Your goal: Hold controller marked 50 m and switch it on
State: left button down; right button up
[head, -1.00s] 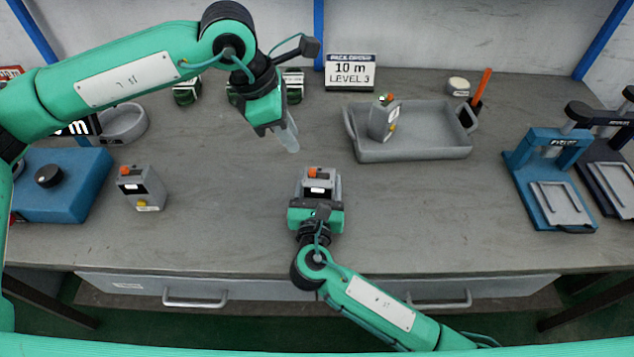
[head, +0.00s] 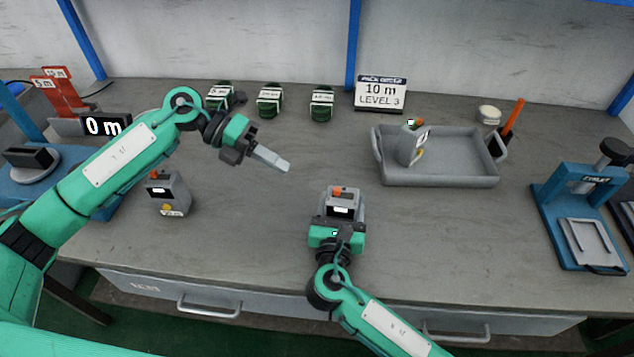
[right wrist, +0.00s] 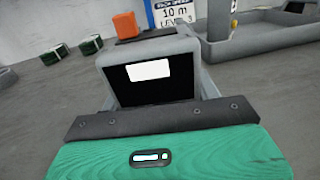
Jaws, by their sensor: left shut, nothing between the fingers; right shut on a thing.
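A grey controller (head: 343,201) with an orange switch on top stands upright at the table's middle, in my right gripper (head: 338,222), which is shut on it. In the right wrist view the controller (right wrist: 150,75) fills the middle, with a black face, a blank-looking white label and the orange switch (right wrist: 125,25). Its marking is not readable. My left gripper (head: 272,159) is shut and empty, above the table to the upper left of the held controller. A second controller (head: 172,194) stands at the left. A third controller (head: 411,146), with a green light and orange switch, stands in the grey tray (head: 465,181).
A sign (head: 380,94) reads "10 m LEVEL 3". Several green-banded coils (head: 270,100) stand at the back. A display (head: 106,124) shows "0 m" at the left. A blue press (head: 580,215) stands at the right. The table between the held controller and tray is clear.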

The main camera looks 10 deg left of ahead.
pick_arm(q)
jog(key=a+n, duration=0.1)
jog(key=a+f+n+t+h, duration=0.1)
jog(key=a+n, duration=0.1)
jog(key=a+f+n+h, duration=0.1)
jog(key=a, duration=0.1)
jog(key=shift+w+a+n, duration=0.25)
jog(key=shift+w+n, duration=0.05)
jog(key=shift+w, duration=0.05)
jog(key=shift+d, duration=0.1)
send_near(338, 189)
jog(key=d, duration=0.1)
jog(key=d+f, duration=0.2)
jog(key=d, duration=0.1)
jog(key=shift+s+f, duration=0.25)
jog(key=shift+d, duration=0.7)
jog(key=shift+s+d, duration=0.15)
jog(key=shift+d, duration=1.3)
jog(key=shift+a, duration=0.15)
